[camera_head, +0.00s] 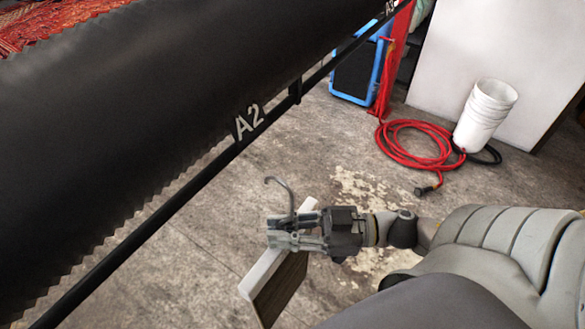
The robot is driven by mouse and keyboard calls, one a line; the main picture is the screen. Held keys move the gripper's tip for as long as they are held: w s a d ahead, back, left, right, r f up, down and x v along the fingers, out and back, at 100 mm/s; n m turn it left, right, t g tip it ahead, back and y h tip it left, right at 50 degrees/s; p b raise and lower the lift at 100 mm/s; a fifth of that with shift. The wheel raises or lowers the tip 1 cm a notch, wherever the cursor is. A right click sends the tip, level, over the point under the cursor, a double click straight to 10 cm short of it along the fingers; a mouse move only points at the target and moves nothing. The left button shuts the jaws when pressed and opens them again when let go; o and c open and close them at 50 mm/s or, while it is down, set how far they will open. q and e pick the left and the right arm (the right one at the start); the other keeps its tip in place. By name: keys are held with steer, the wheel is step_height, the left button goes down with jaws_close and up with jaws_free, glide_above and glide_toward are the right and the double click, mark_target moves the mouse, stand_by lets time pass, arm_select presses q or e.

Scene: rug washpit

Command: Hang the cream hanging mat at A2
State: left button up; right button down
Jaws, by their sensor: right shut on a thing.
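My right gripper (285,233) is shut on the cream hanging mat (262,273) and holds it above the floor. The mat shows as a pale, narrow edge with a brownish face below. A thin grey metal hook (286,192) rises from the mat's upper part, its bent tip curving left. The A2 label (249,122) is on the dark rail, up and left of the gripper. The hook is apart from the rail in the picture. My left gripper is out of view.
A dark rail (181,199) runs diagonally beside a large black sheet (100,120) with a jagged edge. A red hose (415,150), stacked white buckets (486,115), a blue-framed panel (354,70) and a red post (392,60) stand farther back. Concrete floor (200,240) is bare around the gripper.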

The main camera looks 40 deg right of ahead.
steer(key=w+a, duration=0.4)
steer(key=w, duration=0.9)
steer(key=shift+a, duration=0.35)
stand_by(0.9)
stand_by(0.5)
step_height(320, 180, down, 4)
steer(key=shift+b, duration=1.25)
